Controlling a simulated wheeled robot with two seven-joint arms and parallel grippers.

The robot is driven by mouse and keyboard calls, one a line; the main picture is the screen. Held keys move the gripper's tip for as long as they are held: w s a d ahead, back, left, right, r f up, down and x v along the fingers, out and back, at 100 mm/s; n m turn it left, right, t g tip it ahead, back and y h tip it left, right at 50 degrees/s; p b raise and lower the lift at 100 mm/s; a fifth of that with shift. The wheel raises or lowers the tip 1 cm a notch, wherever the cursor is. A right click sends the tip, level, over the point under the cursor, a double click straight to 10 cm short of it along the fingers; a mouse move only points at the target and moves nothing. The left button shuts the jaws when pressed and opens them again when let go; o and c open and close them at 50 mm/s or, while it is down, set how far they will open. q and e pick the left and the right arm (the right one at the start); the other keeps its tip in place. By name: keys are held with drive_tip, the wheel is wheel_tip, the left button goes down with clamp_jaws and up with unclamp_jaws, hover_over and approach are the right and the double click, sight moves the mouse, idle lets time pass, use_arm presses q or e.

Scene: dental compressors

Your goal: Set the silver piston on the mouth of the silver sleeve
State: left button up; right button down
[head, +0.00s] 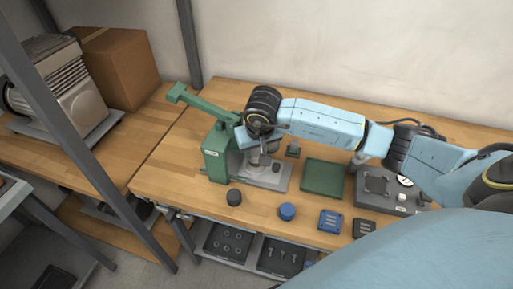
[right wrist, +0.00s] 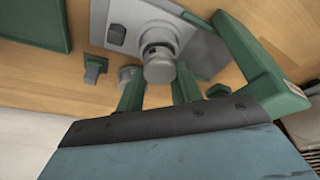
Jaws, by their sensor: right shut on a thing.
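My right gripper (head: 262,144) is over the grey plate of the green press. In the right wrist view its two green fingers (right wrist: 158,88) are closed around the silver piston (right wrist: 159,70), a short bright cylinder. The silver sleeve (right wrist: 157,38) stands on the plate just beyond the piston, which partly covers it. In the head view the sleeve (head: 255,162) shows below the gripper. The piston is close to the sleeve's mouth; I cannot tell whether they touch. My left gripper is not in view.
The green press (head: 215,155) stands close left of the gripper. A small grey block (head: 276,167) is on its plate. A green mat (head: 323,177), a gauge box (head: 392,190), a blue cap (head: 287,211) and a dark cap (head: 234,197) occupy the bench. The bench front between caps is clear.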

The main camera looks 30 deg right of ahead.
drive_tip(key=shift+f+b, duration=0.55)
drive_tip(key=shift+b, duration=0.3)
idle(0.7)
drive_tip(key=shift+f+b, duration=0.15)
drive_tip(key=shift+b, duration=0.4)
idle(1.1)
drive_tip(key=shift+c, duration=2.2)
unclamp_jaws()
drive_tip(key=shift+r+p, duration=1.45)
drive_tip(key=shift+r, duration=1)
drive_tip(key=shift+r+p, duration=0.55)
drive_tip(key=shift+r, duration=0.6)
